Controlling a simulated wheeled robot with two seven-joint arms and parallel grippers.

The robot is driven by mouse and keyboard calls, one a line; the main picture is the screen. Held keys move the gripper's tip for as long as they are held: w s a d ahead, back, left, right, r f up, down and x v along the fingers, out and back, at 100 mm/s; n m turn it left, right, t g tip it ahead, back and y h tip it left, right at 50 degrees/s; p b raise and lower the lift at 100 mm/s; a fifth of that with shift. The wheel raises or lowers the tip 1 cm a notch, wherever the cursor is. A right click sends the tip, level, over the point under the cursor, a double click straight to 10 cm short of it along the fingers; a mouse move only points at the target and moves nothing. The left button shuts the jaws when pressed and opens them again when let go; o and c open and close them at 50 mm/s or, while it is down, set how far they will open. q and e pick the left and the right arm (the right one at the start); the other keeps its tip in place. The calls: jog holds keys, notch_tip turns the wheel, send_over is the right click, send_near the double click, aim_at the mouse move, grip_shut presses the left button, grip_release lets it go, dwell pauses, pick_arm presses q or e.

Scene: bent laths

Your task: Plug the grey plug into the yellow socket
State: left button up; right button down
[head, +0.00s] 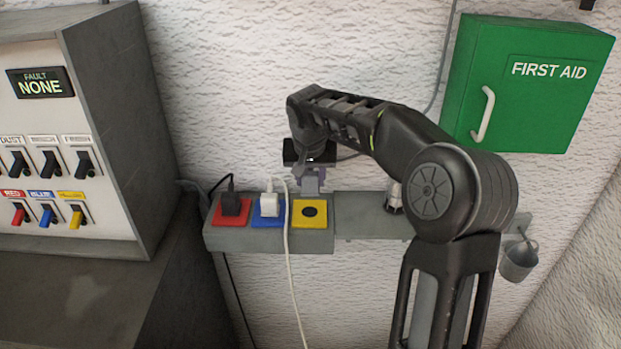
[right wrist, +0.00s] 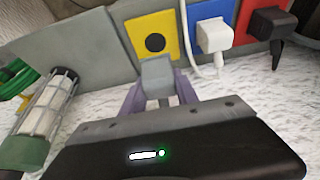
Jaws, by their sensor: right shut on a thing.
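The yellow socket (head: 310,221) is a square plate with a round dark opening, on the grey rail at the right end of a row of three sockets. It also shows in the right wrist view (right wrist: 140,30). The grey plug (head: 311,186) is held between the purple-grey fingers of my right gripper (head: 311,179). In the head view it is just above the socket's opening. In the right wrist view the plug (right wrist: 156,72) points toward the socket and its front looks short of the opening. The fingers (right wrist: 157,92) hide its sides. My left gripper is not in view.
A black plug (head: 231,204) sits in the red socket and a white plug (head: 269,205) in the blue socket, close beside the yellow one. The white plug's cable hangs down nearby. A caged lamp (right wrist: 48,105), a green first-aid box (head: 530,85) and a control cabinet (head: 110,130) flank the space.

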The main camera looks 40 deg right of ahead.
aim_at(310, 193)
jog(key=shift+a, duration=0.15)
jog(key=shift+f+b, duration=0.35)
jog(key=shift+f, duration=0.1)
jog(key=shift+f+b, duration=1.65)
jog(key=shift+f, duration=0.8)
jog(key=shift+b, duration=0.35)
jog(key=shift+f+b, duration=0.55)
jog(key=shift+f, duration=0.05)
dwell(0.4)
jog(key=c, duration=0.9)
grip_release()
jog(key=shift+o, duration=0.2)
